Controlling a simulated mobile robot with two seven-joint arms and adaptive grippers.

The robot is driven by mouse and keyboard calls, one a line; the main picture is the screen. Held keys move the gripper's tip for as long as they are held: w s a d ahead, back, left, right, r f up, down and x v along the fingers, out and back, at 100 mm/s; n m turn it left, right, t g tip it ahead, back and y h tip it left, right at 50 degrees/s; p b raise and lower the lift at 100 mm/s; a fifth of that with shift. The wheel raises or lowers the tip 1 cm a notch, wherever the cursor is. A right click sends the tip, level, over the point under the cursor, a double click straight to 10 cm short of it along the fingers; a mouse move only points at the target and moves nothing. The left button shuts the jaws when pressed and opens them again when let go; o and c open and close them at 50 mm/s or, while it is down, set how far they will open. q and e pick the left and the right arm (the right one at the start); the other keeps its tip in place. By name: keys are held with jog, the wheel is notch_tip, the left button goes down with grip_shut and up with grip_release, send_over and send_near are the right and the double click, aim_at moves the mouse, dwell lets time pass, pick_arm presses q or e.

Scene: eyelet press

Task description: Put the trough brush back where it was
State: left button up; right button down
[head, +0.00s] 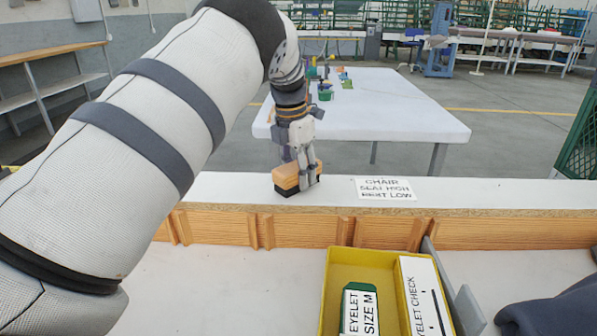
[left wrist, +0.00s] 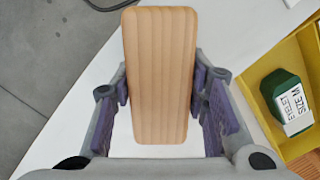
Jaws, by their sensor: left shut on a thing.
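The trough brush (head: 287,182) has a light wooden block on top and dark bristles below. My left gripper (head: 307,178) is shut on it. The brush sits at the white ledge (head: 235,190) behind the wooden rail; whether its bristles touch the ledge I cannot tell. In the left wrist view the brush's wooden back (left wrist: 160,75) lies lengthwise between the two purple-padded fingers of my left gripper (left wrist: 165,100). The bristles are hidden there. My right gripper is not in view.
A paper label (head: 386,189) reading "CHAIR SEAT HIGH REST LOW" lies right of the brush. A yellow tray (head: 341,262) in front holds a green block (head: 360,310) marked "EYELET SIZE M" and an "EYELET CHECK" card (head: 422,300). A white table (head: 400,110) stands behind.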

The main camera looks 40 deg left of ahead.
aim_at(293, 167)
pick_arm(q)
jog(key=shift+f, duration=0.1)
jog(key=o, duration=1.2)
jog(key=r, duration=0.4)
jog(key=s+r, duration=0.1)
jog(key=r, duration=0.7)
jog(key=shift+s+r, duration=0.1)
jog(key=shift+s, duration=0.15)
